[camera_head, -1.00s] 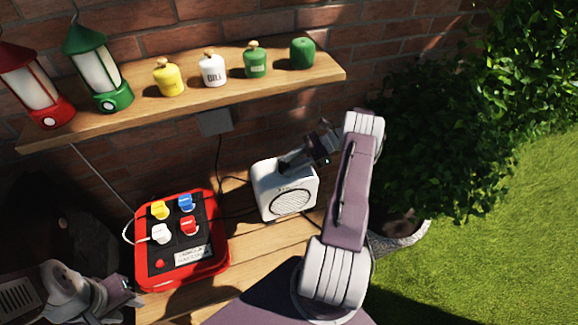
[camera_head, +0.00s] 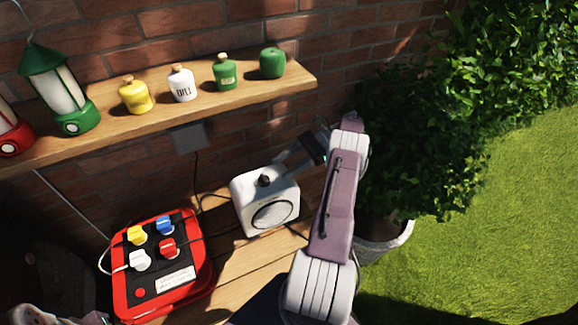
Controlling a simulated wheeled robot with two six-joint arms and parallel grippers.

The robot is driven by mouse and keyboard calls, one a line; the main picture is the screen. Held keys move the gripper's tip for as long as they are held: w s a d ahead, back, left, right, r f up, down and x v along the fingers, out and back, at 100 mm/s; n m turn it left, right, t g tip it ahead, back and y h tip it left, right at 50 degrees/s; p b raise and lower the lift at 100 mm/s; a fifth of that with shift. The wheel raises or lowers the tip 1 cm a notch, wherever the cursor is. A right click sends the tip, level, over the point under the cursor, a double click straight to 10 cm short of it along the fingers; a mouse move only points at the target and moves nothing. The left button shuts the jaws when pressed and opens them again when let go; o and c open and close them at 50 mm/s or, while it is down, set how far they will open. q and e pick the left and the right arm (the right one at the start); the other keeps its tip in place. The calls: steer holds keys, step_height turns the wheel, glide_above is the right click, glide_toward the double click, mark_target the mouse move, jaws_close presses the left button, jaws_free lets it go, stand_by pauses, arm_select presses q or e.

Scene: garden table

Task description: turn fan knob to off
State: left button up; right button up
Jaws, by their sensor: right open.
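The fan (camera_head: 252,212) is a white box with a round grille on its front, standing on the wooden table. Its small dark knob (camera_head: 264,180) sticks up from the top face and is in plain view. My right gripper (camera_head: 284,162) is open, above and behind the fan's top, up and to the right of the knob and apart from it. Its fingers are partly in shadow. Only a small part of my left gripper (camera_head: 95,318) shows at the bottom left edge, and its jaws cannot be made out.
A red power box (camera_head: 120,283) with yellow, blue, white and red plugs stands left of the fan. A wooden shelf (camera_head: 235,98) above holds lanterns and small bottles. A planter (camera_head: 388,243) is at the right. Cables run behind the fan.

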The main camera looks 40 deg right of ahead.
steer(key=shift+p+v, duration=0.55)
steer(key=shift+v, duration=0.35)
arm_select(q)
step_height(320, 180, up, 2)
steer(key=shift+r, duration=0.15)
arm_select(e)
steer(key=shift+d+r, duration=0.2)
steer(key=shift+s, duration=0.1)
